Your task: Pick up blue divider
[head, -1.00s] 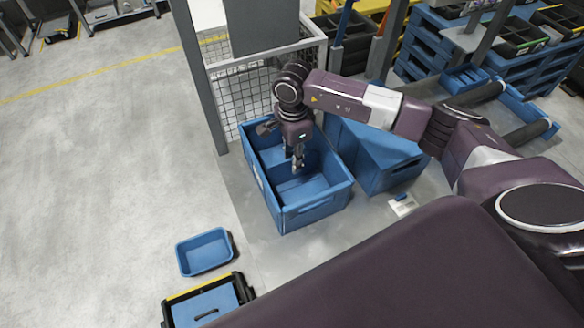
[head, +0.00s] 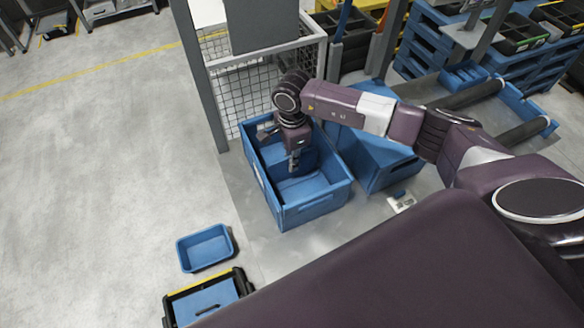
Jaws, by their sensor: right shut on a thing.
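A large blue crate (head: 318,213) stands on the floor beside the wire-mesh cage. My right gripper (head: 294,166) reaches down into it from above, with its fingers pointing down. The gripper is shut on the blue divider (head: 309,160), an upright panel inside the crate. The divider and crate are nearly the same blue, so the exact grip is hard to see. My arm hides part of the crate's back. My left gripper is not in view.
A mesh cage (head: 240,99) rises behind the crate, and another blue container (head: 381,160) stands close on its right. A small blue tray (head: 205,248) and a black-and-yellow box (head: 240,280) sit at the front left. The floor at left is clear.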

